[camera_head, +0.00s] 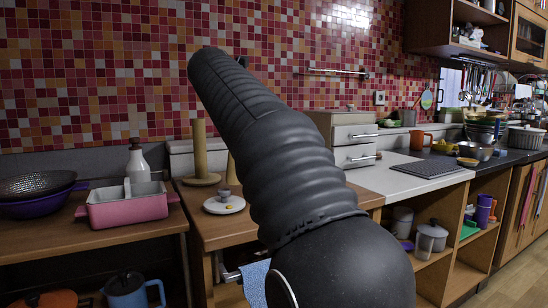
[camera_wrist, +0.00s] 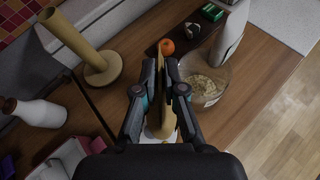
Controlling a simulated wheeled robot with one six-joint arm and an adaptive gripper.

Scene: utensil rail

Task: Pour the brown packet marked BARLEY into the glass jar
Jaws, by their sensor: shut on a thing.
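In the wrist view my gripper (camera_wrist: 161,78) is shut on a thin tan-brown packet (camera_wrist: 160,64), seen nearly edge-on between the fingers. No marking on it is readable from this angle. A round glass jar (camera_wrist: 218,74) stands on the wooden counter just right of the fingers, with pale flaky grains (camera_wrist: 205,84) inside. The packet is beside the jar's left side in the picture; its height above the counter is hard to tell. In the head view my arm hides the gripper, packet and jar.
In the wrist view a tall tan roll on a stand (camera_wrist: 80,45) and a white bottle (camera_wrist: 40,113) are left. An orange fruit (camera_wrist: 167,46) lies beyond the fingers. A white upright object (camera_wrist: 232,35) stands close behind the jar. A pink dish (camera_head: 125,210) shows in the head view.

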